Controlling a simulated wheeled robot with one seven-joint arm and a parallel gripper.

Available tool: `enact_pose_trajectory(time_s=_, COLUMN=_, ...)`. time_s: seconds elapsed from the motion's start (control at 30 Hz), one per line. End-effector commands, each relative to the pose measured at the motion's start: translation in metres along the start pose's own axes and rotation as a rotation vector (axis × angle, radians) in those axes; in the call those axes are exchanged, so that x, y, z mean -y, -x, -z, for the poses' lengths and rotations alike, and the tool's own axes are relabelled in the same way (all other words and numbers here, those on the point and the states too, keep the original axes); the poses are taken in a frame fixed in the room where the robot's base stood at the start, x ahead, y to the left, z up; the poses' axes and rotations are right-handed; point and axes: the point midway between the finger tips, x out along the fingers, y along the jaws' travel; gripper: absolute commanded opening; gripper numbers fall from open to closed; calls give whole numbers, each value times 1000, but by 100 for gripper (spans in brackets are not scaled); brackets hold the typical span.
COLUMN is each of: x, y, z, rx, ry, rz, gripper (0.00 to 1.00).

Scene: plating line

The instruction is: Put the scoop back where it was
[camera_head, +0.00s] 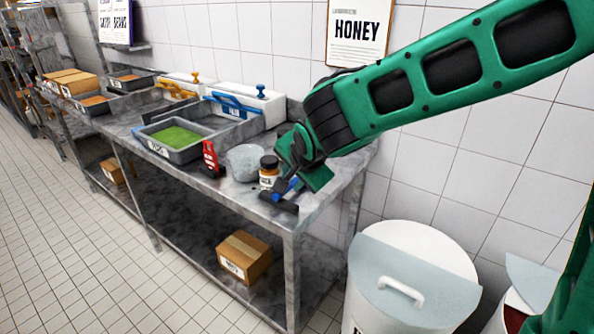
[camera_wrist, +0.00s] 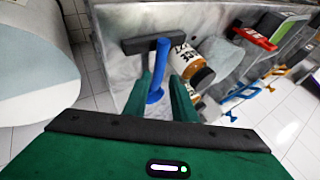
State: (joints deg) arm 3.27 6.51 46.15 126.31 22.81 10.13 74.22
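A tool with a blue handle (camera_wrist: 157,72) and a dark grey crossbar (camera_wrist: 160,43) is at the near end of the steel table. I see no other clear scoop; the tool's shape looks like a T, and I cannot confirm it is the scoop. In the head view its dark bar (camera_head: 279,202) is at the table's near edge. My gripper (camera_wrist: 161,90) is open, with its two green fingers on either side of the blue handle. In the head view my gripper (camera_head: 292,186) is low over the table and partly hides the handle.
A white lidded barrel (camera_head: 410,285) stands beside the table.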

Motion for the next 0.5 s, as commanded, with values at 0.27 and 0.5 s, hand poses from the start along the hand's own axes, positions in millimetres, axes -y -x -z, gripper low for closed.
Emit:
enact_pose_trajectory(time_s=0.27, x=0, y=40, z=1, rx=-4, ry=1, rz=2, gripper=24)
enact_pose_trajectory(time_s=0.5, x=0, y=64, z=1, rx=-3, ry=0, rz=2, gripper=24)
